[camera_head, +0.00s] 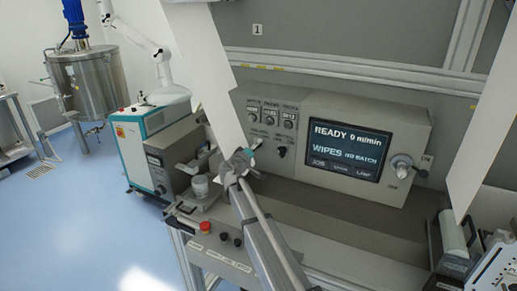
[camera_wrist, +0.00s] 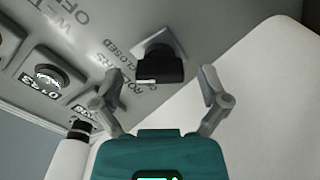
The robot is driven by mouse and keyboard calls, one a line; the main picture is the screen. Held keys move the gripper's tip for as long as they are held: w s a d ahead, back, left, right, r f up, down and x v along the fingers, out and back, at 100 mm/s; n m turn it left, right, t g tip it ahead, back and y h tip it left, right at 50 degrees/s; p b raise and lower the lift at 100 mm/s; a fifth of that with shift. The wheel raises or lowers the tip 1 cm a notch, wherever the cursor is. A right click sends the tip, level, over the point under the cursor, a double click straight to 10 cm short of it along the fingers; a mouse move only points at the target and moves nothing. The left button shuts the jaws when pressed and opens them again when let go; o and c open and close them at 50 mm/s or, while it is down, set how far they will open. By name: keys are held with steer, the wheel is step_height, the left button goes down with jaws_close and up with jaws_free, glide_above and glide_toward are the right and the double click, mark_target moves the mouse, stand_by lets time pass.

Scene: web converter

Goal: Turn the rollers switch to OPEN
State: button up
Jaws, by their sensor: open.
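The rollers switch (camera_wrist: 160,66) is a black knob on a pale square plate on the grey panel. Its label, partly readable as ROLLERS and CLOSED, lies left of it in the wrist view. A thin white mark shows on the knob's near edge; I cannot tell for sure which setting it points at. My gripper (camera_wrist: 160,92) is open, one finger on each side of the knob's near end, with nothing held. Contact cannot be told. In the head view my gripper (camera_head: 243,161) is at the panel's lower left and largely hides the switch.
A second black switch (camera_head: 282,152) sits right of my gripper, below several round dials (camera_head: 268,116). The screen (camera_head: 345,146) reads READY 0 m/min. A white web (camera_head: 208,70) hangs close on the left; it also fills the wrist view's right side (camera_wrist: 270,110). A red button (camera_head: 205,227) is below.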

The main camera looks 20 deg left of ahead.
steer(key=shift+w, duration=0.45)
